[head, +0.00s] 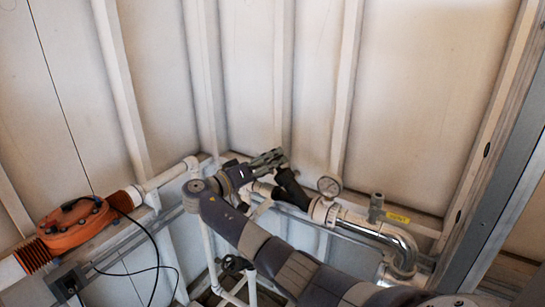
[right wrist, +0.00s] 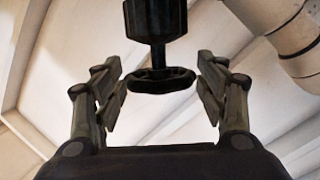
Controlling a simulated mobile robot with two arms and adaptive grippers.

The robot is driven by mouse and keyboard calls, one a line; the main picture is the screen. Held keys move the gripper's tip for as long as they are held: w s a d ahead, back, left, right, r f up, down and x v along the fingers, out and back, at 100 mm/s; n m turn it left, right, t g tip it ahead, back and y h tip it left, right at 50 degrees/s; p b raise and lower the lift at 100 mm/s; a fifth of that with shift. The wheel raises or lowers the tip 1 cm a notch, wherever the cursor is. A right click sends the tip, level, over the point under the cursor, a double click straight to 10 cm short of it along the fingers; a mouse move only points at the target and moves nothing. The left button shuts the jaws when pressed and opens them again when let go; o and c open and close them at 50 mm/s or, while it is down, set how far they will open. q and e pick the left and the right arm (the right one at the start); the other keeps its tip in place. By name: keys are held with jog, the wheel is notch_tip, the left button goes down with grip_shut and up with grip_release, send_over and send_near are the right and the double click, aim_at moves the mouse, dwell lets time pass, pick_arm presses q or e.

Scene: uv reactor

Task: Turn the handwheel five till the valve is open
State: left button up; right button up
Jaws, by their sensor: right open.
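A dark handwheel (right wrist: 160,82) on a dark valve stem (right wrist: 155,22) sits between the fingertips of my right gripper in the right wrist view. The gripper (right wrist: 161,72) is open, one finger on each side of the wheel, with a visible gap on both sides. In the head view my right gripper (head: 267,160) is up by the pipes, beside a dark valve body (head: 291,189). The wheel itself is hidden there. No number is readable on it. My left gripper is not in view.
A round gauge (head: 328,186) and a shiny bent pipe (head: 398,240) are right of the valve. An orange unit (head: 75,224) with cables is at the left. A wide pipe (right wrist: 290,35) passes close at the upper right of the wrist view. Walls stand behind.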

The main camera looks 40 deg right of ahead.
jog(key=shift+d, duration=0.6)
jog(key=c, duration=0.8)
jog(key=shift+o, duration=0.2)
jog(key=shift+r, duration=0.1)
